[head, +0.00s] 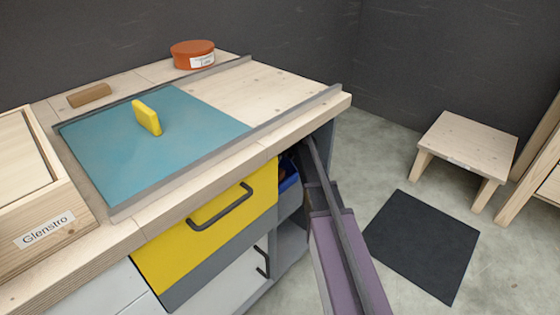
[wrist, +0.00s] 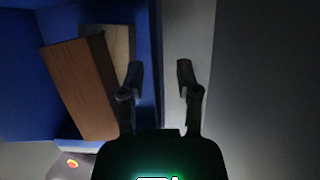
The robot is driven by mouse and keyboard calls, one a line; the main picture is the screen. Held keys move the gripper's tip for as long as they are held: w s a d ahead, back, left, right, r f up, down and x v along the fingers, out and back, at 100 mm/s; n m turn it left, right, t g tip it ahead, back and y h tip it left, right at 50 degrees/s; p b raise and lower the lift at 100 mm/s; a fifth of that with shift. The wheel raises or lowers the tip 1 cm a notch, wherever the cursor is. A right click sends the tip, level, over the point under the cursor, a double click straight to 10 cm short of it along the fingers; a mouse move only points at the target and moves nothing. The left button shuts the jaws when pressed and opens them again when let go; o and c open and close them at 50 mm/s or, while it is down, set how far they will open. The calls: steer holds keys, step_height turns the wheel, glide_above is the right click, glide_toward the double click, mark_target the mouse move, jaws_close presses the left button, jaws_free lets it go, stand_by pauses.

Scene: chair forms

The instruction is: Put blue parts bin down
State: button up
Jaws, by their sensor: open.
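The blue parts bin (head: 289,183) shows only in part in the head view. It is inside the open bay at the right end of the bench, beside the yellow drawer front. In the wrist view the bin (wrist: 25,100) fills the left side, with a brown wooden block (wrist: 82,88) and a paler block (wrist: 108,48) in it. My gripper (wrist: 160,80) is open, with one finger on each side of the bin's right wall. I cannot tell whether the fingers touch it. In the head view my fingertips are hidden in the bay.
The bench top above the bay has a raised grey rail (head: 290,112) along its front. A yellow drawer front (head: 215,222) borders the bay on the left. A wooden stool (head: 465,140) and a dark mat (head: 425,245) are on the floor to the right.

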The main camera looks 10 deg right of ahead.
steer(key=shift+p+v, duration=2.15)
steer(key=shift+v, duration=0.3)
steer(key=shift+s+d+r, duration=0.1)
steer(key=shift+s+r, duration=0.05)
steer(key=shift+r, duration=0.1)
steer(key=s+d, duration=0.7)
steer(key=s, duration=0.2)
steer(key=shift+d+f, duration=0.2)
steer(key=shift+f, duration=0.05)
